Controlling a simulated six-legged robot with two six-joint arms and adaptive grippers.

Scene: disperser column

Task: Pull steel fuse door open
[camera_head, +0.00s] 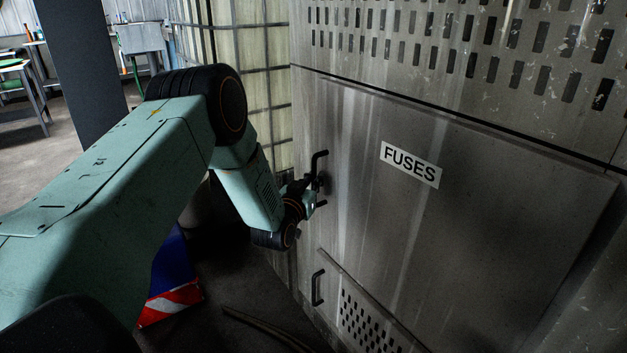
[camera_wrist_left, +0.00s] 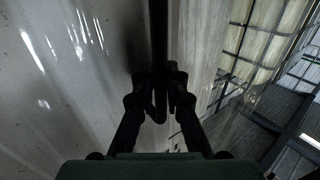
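The steel fuse door (camera_head: 460,230) is a large grey panel marked FUSES. It looks closed in its frame. A dark bent handle (camera_head: 316,160) stands out from its left edge. My left gripper (camera_head: 316,194) is at the lower part of this handle. In the left wrist view the handle (camera_wrist_left: 158,40) runs down between the two fingers of my left gripper (camera_wrist_left: 160,88), and its curved lower end lies between them. The fingers are close on both sides of the bar, but whether they press on it is not clear. My right gripper is not in view.
Below the door is a small perforated panel (camera_head: 368,322) with its own handle (camera_head: 317,288). A vented steel panel (camera_head: 480,50) is above. A red-and-white striped blue object (camera_head: 172,285) stands on the floor under my left arm. A desk (camera_head: 35,80) is far left.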

